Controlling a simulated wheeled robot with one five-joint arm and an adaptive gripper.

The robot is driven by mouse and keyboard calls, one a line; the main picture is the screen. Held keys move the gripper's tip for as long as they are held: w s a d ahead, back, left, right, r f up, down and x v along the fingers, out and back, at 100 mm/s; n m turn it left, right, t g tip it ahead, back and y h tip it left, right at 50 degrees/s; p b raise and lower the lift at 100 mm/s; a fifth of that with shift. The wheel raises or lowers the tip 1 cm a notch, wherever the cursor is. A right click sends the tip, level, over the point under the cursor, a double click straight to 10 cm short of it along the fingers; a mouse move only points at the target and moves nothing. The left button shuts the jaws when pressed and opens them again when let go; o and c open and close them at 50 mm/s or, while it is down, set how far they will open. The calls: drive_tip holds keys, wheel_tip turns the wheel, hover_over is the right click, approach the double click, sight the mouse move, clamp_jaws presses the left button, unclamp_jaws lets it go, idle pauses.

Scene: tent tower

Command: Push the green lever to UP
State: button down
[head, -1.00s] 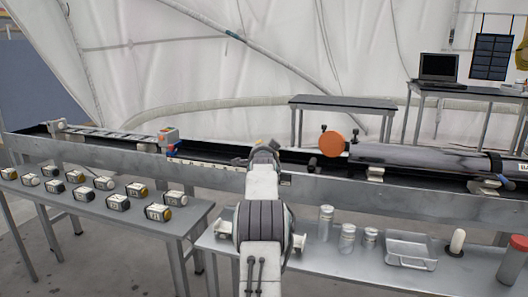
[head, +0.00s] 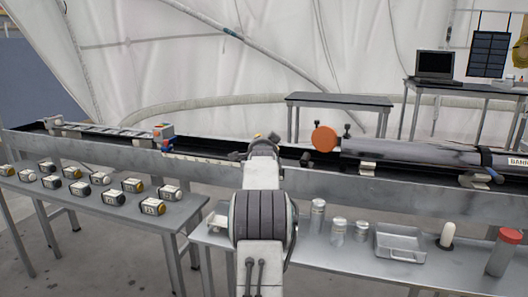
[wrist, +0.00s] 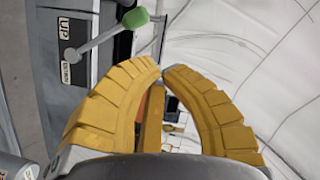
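The green lever shows in the wrist view as a grey rod with a green knob (wrist: 136,17) at its end. The rod runs from a pivot on a dark panel up and right to the knob. A label plate (wrist: 65,40) beside the pivot reads UP at one end and DOWN at the other. My gripper (wrist: 162,70) has yellow ribbed fingers with their tips almost together and nothing seen held between them. The knob is beyond the fingertips, apart from them. In the head view my arm hides most of the gripper, and I cannot make out the lever.
A long metal rail bench (head: 100,147) crosses the view, with an orange-capped tube (head: 400,152) on its right. A table (head: 60,196) with several small labelled blocks stands at left. Jars and a metal tray (head: 400,245) sit on the right table.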

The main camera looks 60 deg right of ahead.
drive_tip(key=v, duration=0.7)
drive_tip(key=shift+b, duration=0.4)
drive_tip(key=shift+a+r, duration=0.1)
